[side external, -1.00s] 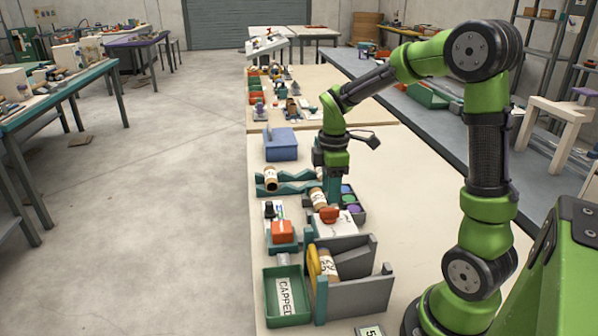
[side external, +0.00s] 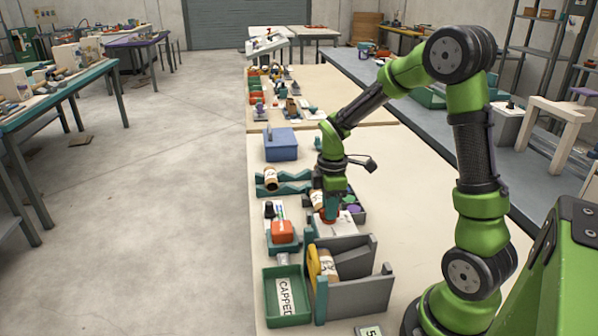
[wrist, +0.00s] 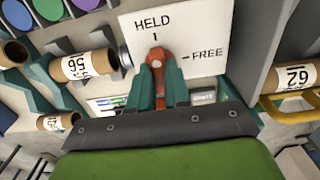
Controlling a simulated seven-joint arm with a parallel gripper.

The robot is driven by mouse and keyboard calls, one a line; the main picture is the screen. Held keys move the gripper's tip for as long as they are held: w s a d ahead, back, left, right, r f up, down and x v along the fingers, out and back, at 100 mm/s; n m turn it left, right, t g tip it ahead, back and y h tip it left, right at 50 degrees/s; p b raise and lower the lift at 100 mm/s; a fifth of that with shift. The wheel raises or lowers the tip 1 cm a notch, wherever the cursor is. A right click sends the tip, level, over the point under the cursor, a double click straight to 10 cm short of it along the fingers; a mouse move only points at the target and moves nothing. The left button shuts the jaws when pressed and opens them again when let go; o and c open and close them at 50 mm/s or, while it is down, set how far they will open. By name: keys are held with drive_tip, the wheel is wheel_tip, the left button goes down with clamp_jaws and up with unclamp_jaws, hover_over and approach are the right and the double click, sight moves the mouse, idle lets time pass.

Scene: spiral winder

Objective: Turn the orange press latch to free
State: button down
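The orange press latch (wrist: 157,60) sits on a white plate (wrist: 190,32) marked HELD and FREE in the wrist view. Its upper end lies just below the HELD mark; the FREE mark is to its right. My gripper (wrist: 160,80) has its teal fingers on either side of the latch, with orange showing between them. I cannot tell whether they squeeze it. In the side view my gripper (side external: 331,205) is down at the latch, which it mostly hides, and the white plate (side external: 340,228) shows below.
A cardboard tube (wrist: 85,65) lies left of the plate; another (wrist: 295,75) lies right by a yellow ring (wrist: 285,108). In the side view, a grey press frame (side external: 355,295) and green CAPPED tray (side external: 288,318) stand in front. An orange block (side external: 282,231) is to the left.

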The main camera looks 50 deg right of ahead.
drive_tip(key=shift+m, duration=0.3)
drive_tip(key=m, duration=1.3)
drive_tip(key=shift+r+m, duration=0.1)
drive_tip(key=shift+m, duration=2)
drive_tip(key=c, duration=1.1)
unclamp_jaws()
wheel_tip(320, 180, up, 17)
drive_tip(key=shift+f, duration=0.1)
